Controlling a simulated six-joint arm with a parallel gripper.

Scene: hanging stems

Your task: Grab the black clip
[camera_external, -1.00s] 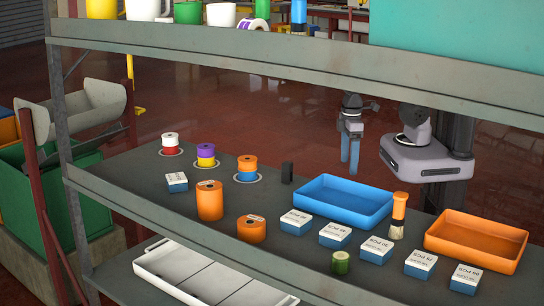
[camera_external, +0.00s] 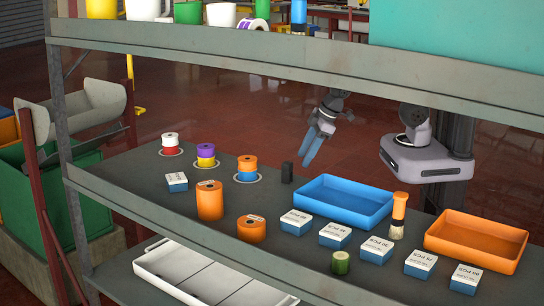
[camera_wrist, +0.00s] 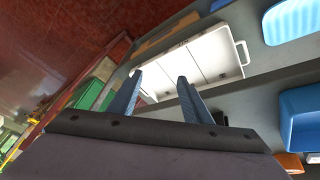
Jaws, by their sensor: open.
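The black clip (camera_external: 287,172) looks like a small upright black block on the grey shelf, left of the blue tray and right of the spools. My gripper (camera_external: 309,158) is above and to the right of the clip, tilted with its blue fingers pointing down and left. It is open, empty and apart from the clip. In the wrist view my gripper (camera_wrist: 160,77) shows two spread blue fingers with nothing between them. A small dark shape (camera_wrist: 220,117) beside the right finger may be the clip, but I cannot tell for sure.
A blue tray (camera_external: 323,207) lies right of the clip, an orange tray (camera_external: 431,242) farther right. An orange-and-blue spool (camera_external: 247,167) stands left of the clip. Orange containers (camera_external: 210,203) and several small boxes (camera_external: 296,219) line the front. The upper shelf (camera_external: 290,63) overhangs this level.

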